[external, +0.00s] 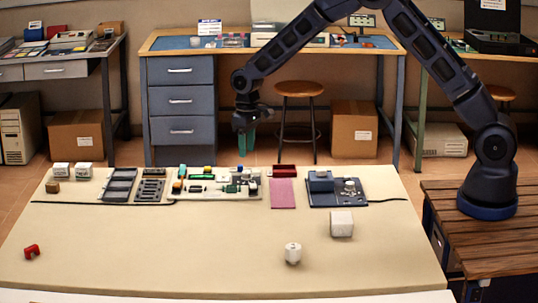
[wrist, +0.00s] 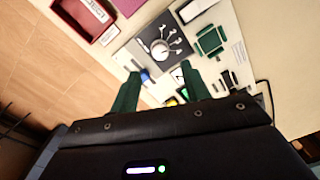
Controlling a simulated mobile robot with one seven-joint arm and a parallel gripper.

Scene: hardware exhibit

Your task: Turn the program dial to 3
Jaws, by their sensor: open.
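My gripper (wrist: 158,72) shows two green fingers spread apart with nothing between them in the wrist view. The gap between fingers and dial looks clear. The dial's pointer setting is too small to read. In the external view my gripper (external: 246,143) hangs fingers down, above the back edge of the table, behind the board of parts (external: 215,195). The dial is too small to pick out surely there.
A dark red tray (external: 284,170) and pink mat (external: 283,193) lie right of the board. A dark blue unit (external: 322,200) stands farther right. A white block (external: 342,224), white knob-like piece (external: 293,253) and red piece (external: 32,251) lie toward the front, where much table is bare.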

